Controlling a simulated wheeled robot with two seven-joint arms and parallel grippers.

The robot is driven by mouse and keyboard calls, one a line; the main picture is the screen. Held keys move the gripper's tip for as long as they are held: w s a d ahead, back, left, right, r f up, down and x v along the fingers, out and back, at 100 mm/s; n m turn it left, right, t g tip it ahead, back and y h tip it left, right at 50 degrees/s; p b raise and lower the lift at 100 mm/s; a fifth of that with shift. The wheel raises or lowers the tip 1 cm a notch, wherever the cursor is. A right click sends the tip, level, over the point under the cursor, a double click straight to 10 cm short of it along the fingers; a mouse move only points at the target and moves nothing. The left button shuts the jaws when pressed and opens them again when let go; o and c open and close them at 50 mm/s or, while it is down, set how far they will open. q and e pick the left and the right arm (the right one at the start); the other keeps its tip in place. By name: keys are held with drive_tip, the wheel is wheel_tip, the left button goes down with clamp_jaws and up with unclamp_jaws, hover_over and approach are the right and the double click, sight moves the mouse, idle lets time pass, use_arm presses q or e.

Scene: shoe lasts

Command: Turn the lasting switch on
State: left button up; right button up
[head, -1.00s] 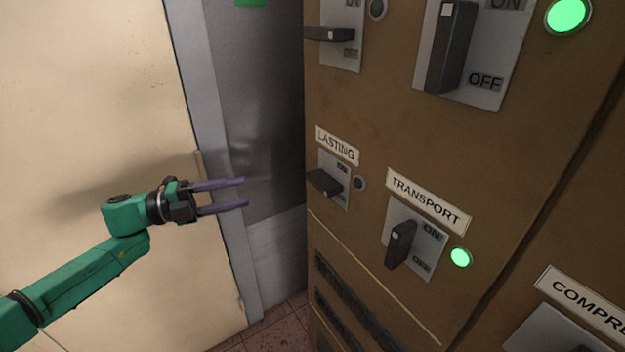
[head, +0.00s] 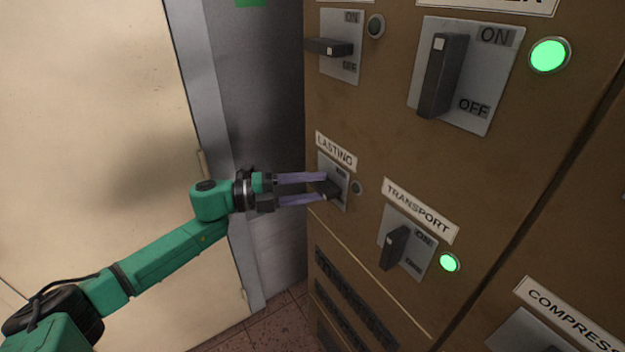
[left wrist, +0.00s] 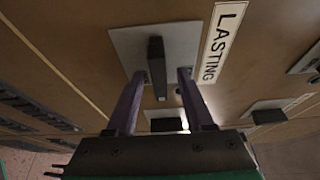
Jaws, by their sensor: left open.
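The lasting switch (head: 331,187) is a dark lever on a grey plate under the LASTING label (head: 336,150) on the brown cabinet. Its lever lies about horizontal in the head view, and its small round lamp (head: 358,188) is dark. My left gripper (head: 325,187) is open, with its purple fingers at the lever, one above and one below. In the left wrist view the lever (left wrist: 157,66) stands between the two fingertips (left wrist: 160,74), with a gap on each side. The fingers partly hide the switch in the head view. My right gripper is not in view.
The transport switch (head: 395,247) with its lit green lamp (head: 449,262) sits below right. Another horizontal switch (head: 330,47) is above, and a large upright switch (head: 443,75) with a green lamp is at upper right. A pale door (head: 90,120) stands at left.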

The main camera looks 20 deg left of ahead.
use_arm(q)
drive_tip(key=shift+f, duration=0.1)
clamp_jaws()
